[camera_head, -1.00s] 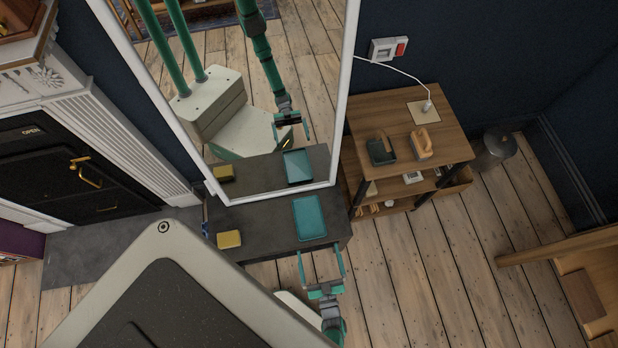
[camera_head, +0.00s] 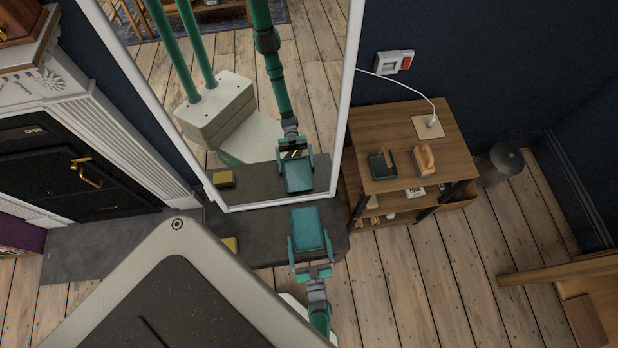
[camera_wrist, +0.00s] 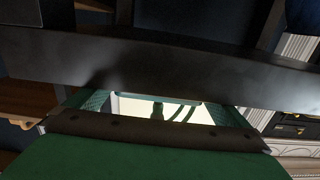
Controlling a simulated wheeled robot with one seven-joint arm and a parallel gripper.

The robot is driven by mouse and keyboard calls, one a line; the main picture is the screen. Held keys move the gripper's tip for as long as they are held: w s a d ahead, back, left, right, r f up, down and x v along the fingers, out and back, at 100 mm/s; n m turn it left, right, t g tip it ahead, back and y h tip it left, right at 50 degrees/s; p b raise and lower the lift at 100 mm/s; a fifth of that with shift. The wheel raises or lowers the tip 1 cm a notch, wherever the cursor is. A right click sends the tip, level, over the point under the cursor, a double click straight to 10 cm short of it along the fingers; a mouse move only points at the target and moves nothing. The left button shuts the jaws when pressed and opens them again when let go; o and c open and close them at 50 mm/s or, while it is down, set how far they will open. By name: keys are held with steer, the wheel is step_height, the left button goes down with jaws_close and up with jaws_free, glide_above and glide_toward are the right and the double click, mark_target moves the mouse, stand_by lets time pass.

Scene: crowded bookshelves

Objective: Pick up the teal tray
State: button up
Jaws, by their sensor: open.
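The teal tray (camera_head: 309,228) lies on the dark table in front of the mirror, near the table's right end. My gripper (camera_head: 309,242) is open, with one teal finger along each side of the tray's near part. The jaws are not closed on it, and I cannot tell whether a finger touches it. In the wrist view the fingers show at left and right of a bright gap, with a dark band across the top; I cannot clearly make out the tray there.
The dark table (camera_head: 268,249) also holds a yellow block (camera_head: 230,244), partly hidden by my body. A tall white-framed mirror (camera_head: 342,120) stands behind, reflecting my arm and the tray. A wooden shelf unit (camera_head: 385,118) with small items is at right.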

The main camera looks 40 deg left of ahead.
steer(key=shift+w+a, duration=0.45)
steer(key=shift+a, duration=0.05)
steer(key=shift+w+a, duration=0.15)
steer(key=shift+w, duration=0.35)
steer(key=shift+s+a, duration=0.1)
steer(key=shift+s, duration=0.3)
steer(key=c, duration=1)
steer(key=shift+w+r, duration=0.1)
steer(key=shift+r, duration=0.05)
